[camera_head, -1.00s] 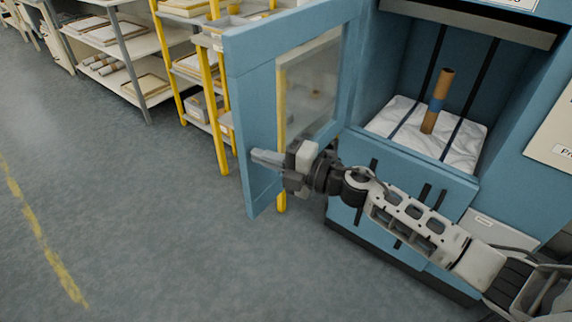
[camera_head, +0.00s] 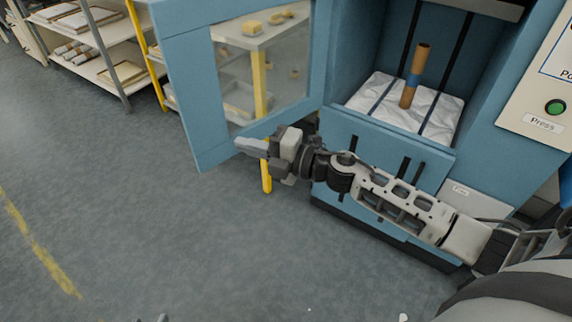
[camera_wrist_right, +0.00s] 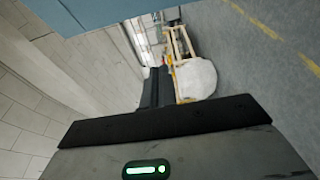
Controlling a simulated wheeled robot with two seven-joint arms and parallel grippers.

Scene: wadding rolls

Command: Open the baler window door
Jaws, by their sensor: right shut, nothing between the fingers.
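The baler's blue window door (camera_head: 185,95) stands swung wide open to the left of the chamber. Its clear pane shows shelving behind it. My right gripper (camera_head: 246,146) is shut and empty at the door's lower edge. Whether it touches the door is unclear. In the right wrist view the gripper's dark fingers (camera_wrist_right: 158,88) are together, with a blue strip of the door (camera_wrist_right: 90,14) at upper left. The open chamber shows a brown roll with a blue band (camera_head: 414,78) upright on white wrapped material (camera_head: 385,103).
A panel with a green button (camera_head: 555,107) labelled Press is at the right. Shelves (camera_head: 100,60) with boards and rolls stand at the back left. The grey floor (camera_head: 110,200) to the left and front is clear, with a yellow line (camera_head: 40,250).

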